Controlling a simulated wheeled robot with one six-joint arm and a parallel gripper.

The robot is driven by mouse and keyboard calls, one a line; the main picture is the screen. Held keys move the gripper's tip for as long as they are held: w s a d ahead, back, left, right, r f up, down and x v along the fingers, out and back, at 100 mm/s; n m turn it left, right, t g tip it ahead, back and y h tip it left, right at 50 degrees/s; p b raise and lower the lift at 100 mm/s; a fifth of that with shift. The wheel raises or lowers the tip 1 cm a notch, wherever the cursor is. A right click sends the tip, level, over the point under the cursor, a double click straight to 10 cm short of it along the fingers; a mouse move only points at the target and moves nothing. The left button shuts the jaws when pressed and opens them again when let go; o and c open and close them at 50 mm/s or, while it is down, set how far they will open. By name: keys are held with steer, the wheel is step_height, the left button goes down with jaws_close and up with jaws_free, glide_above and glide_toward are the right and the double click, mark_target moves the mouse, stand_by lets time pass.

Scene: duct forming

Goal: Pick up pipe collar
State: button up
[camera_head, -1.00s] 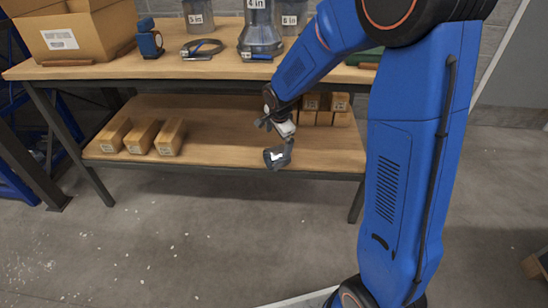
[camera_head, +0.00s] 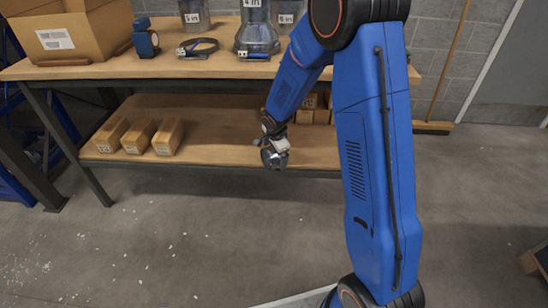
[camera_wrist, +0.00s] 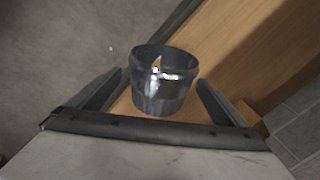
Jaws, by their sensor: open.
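The pipe collar (camera_wrist: 164,88) is a short, shiny grey metal ring in the wrist view, its open rim facing up towards the camera. It shows in the gap between the two dark fingers of my gripper (camera_wrist: 160,80), with visible space to each side. My gripper is open. In the head view my gripper (camera_head: 274,155) hangs at the front edge of the lower wooden shelf (camera_head: 222,150). I cannot make out the collar separately there, and I cannot tell how deep it sits between the fingers.

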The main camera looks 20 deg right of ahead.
steer(key=shift+x, duration=2.25)
steer(key=c, duration=1.2)
